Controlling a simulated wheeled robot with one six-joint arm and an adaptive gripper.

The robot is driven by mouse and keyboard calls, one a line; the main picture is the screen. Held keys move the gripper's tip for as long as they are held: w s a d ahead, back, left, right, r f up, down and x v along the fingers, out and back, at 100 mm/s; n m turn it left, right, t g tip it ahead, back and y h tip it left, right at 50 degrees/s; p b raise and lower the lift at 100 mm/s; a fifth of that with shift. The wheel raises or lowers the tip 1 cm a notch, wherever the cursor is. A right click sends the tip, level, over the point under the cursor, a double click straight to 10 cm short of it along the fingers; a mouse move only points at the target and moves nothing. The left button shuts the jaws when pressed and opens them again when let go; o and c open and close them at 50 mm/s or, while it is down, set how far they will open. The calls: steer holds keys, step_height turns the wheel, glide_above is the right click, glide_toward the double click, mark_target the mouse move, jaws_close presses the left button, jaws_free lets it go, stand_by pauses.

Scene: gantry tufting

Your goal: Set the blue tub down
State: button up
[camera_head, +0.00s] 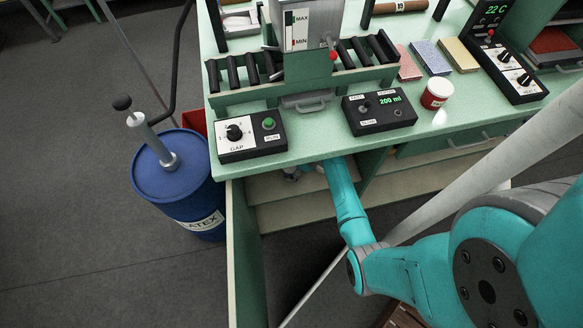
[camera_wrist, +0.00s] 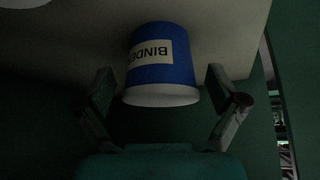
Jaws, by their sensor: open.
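The blue tub (camera_wrist: 162,62) with a pale label reading BINDER shows in the wrist view, its lettering upside down in that picture. Its broad pale end (camera_wrist: 160,96) faces my gripper. My gripper (camera_wrist: 163,82) is open, one finger on each side of the tub, with visible gaps between the fingers and its sides. The tub's far end meets a pale shelf surface (camera_wrist: 85,40). In the head view my arm reaches under the green bench top, which hides the tub and most of the gripper.
The green bench (camera_head: 330,146) overhangs the shelf space. It carries a GAP control box (camera_head: 250,148), a 200 ml display box (camera_head: 380,120) and a red-and-white pot (camera_head: 436,95). A blue latex drum (camera_head: 180,190) stands at left. Another pale round thing (camera_wrist: 22,3) shows on the shelf.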

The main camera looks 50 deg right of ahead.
steer(key=v, duration=0.7)
steer(key=s+a+f+m+h, duration=0.25)
steer(key=s+a, duration=0.35)
steer(key=a, duration=0.4)
steer(key=s+a+r+m+t+h, duration=0.25)
steer(key=s+a+r, duration=0.25)
steer(key=s+a, duration=0.3)
steer(key=s+a+r+t, duration=0.1)
steer(key=s+r+t, duration=0.1)
steer(key=s+r, duration=0.3)
steer(key=s+a+r+t+y, duration=0.1)
steer(key=s+r, duration=0.4)
steer(key=r, duration=0.8)
steer(key=s+a+r+m+t, duration=0.1)
steer(key=s+a+r+t, duration=0.2)
steer(key=r, duration=0.7)
steer(key=shift+s+y, duration=0.4)
steer(key=shift+s, duration=0.65)
